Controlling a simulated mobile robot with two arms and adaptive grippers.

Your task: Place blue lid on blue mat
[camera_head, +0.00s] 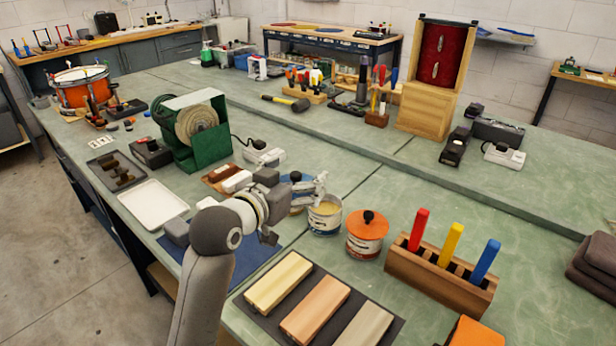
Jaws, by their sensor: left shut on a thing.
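The blue lid (287,179), with a dark knob, shows partly behind my left gripper (318,187). My left gripper is shut on the lid, but its fingers and wrist hide much of the contact. An open can (325,217) with pale yellow contents stands just below and right of the gripper, with no lid on it. The blue mat (247,262) lies flat on the bench, partly covered by my left arm; its visible part is bare. My right gripper is not in view.
An orange-lidded can (367,232) stands right of the open can. A wooden rack (438,272) holds red, yellow and blue handles. A dark tray (268,308) with several bars lies in front. A white tray (153,204) and a green-framed reel (194,130) are left.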

